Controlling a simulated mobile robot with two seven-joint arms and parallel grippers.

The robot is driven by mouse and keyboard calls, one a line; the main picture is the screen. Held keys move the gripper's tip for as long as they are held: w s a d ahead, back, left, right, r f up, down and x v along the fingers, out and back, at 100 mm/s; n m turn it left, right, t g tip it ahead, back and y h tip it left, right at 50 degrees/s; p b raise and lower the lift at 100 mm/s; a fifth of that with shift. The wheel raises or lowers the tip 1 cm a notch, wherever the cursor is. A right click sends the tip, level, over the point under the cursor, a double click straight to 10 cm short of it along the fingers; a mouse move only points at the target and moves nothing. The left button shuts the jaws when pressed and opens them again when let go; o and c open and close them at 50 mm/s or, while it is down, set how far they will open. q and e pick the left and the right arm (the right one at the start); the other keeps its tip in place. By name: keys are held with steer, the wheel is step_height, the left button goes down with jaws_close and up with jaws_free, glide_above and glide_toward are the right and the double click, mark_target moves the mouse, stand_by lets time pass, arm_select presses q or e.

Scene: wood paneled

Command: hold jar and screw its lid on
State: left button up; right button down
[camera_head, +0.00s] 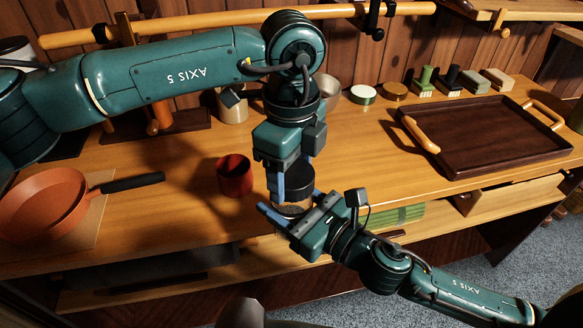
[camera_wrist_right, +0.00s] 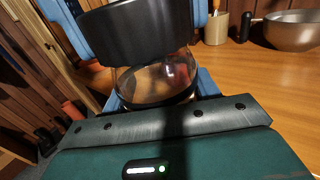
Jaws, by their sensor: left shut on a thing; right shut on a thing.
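The jar (camera_head: 291,210) is clear glass and stands near the front edge of the table, mostly hidden by the grippers. In the right wrist view the jar (camera_wrist_right: 158,82) shows under the wide black lid (camera_wrist_right: 135,32). My left gripper (camera_head: 290,184) points down from above and is shut on the lid (camera_head: 296,178), with a blue finger on each side. My right gripper (camera_head: 287,213) comes in low from the front right and is shut around the jar. The lid is at the jar's mouth; whether its threads are engaged I cannot tell.
A red cup (camera_head: 235,177) stands just left of the jar. An orange pan (camera_head: 45,203) lies at the left, and a dark tray (camera_head: 485,140) at the right. A metal bowl (camera_head: 327,88) and small items line the back. The table between jar and tray is clear.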

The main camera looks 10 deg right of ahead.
arm_select(q)
steer(key=m, duration=1.1)
steer(key=shift+m, duration=0.3)
steer(key=m, duration=1)
steer(key=shift+m, duration=0.3)
steer(key=m, duration=1.6)
steer(key=shift+f+m, duration=0.1)
steer(key=shift+m, duration=0.2)
steer(key=m, duration=0.4)
steer(key=shift+m, duration=0.4)
steer(key=o, duration=1.1)
